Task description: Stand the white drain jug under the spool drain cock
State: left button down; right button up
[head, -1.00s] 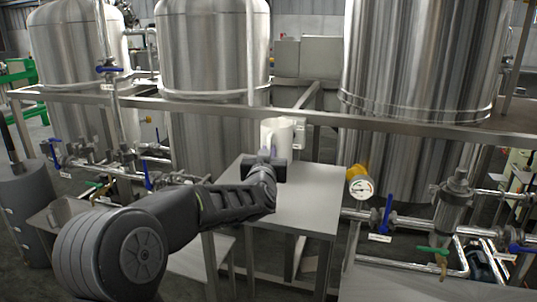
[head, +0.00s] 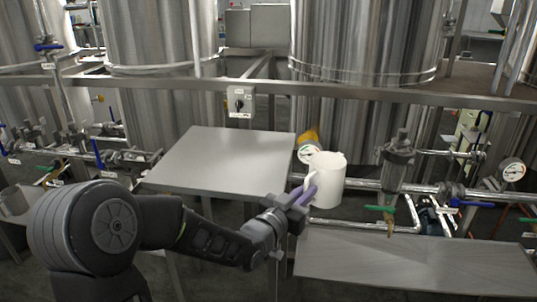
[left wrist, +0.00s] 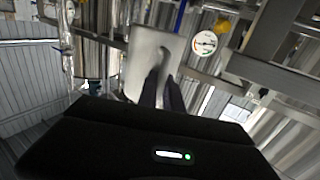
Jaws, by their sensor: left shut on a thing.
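The white drain jug (head: 327,180) is upright in the air in the head view, between the square steel table and the lower steel shelf. My left gripper (head: 306,190) is shut on the jug's handle, on the jug's left side. In the left wrist view the jug (left wrist: 150,55) is ahead of the two finger tips (left wrist: 162,85). A brass drain cock with a green lever (head: 388,212) hangs below the steel strainer body (head: 397,160), to the right of the jug. My right gripper is in neither view.
The square steel table (head: 225,160) is bare. The lower steel shelf (head: 415,262) below the drain cock is also clear. A pressure gauge (head: 307,153) and horizontal pipes run behind the jug. Another gauge (head: 512,170) is at the far right.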

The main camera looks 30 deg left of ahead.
pick_arm(q)
jog(key=s+d+f+m+h, duration=0.2)
jog(key=d+h, duration=0.1)
jog(key=d, duration=0.3)
jog(key=shift+s+d+f+g, duration=0.2)
jog(key=shift+s+g, duration=0.1)
jog(key=shift+s, duration=0.05)
jog(key=shift+r, duration=0.1)
